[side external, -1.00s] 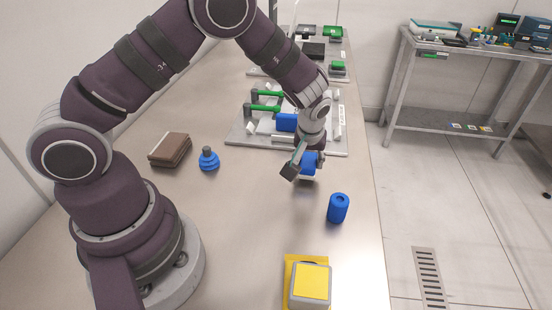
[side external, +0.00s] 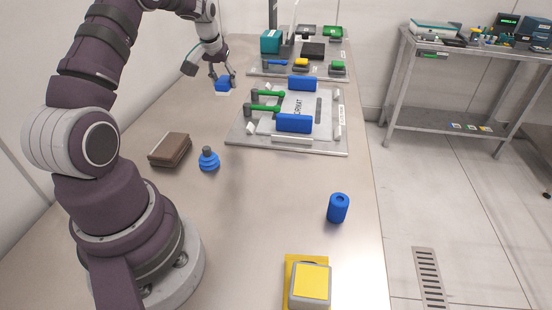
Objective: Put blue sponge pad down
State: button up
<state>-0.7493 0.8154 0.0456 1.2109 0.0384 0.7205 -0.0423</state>
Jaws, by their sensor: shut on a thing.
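The blue sponge pad (side external: 222,85) is at the far left part of the table, with a pale lower layer under its blue top. My gripper (side external: 222,77) is above it, pointing down, with its fingers around the blue part. It is shut on the pad. The pad is close to the table surface (side external: 190,112), but I cannot tell whether it touches it.
A fixture plate (side external: 240,137) with green-handled clamps and blue blocks stands right of the pad. A second plate (side external: 258,71) lies behind it. A brown block (side external: 170,149), blue bellows cup (side external: 208,160), blue cylinder (side external: 338,208) and yellow-topped box (side external: 311,281) stand nearer. The table's left side is fairly clear.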

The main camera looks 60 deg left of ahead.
aim_at(218, 121)
jog(key=a+f, duration=0.1)
jog(key=f, duration=0.2)
jog(key=s+a+f, duration=0.1)
jog(key=f, duration=0.2)
jog(key=s+a+f, duration=0.1)
jog(key=f, duration=0.3)
jog(key=shift+s+a, duration=0.1)
jog(key=shift+s, duration=0.15)
jog(key=shift+f, duration=0.1)
jog(key=o, duration=0.9)
jog(key=shift+o, duration=0.2)
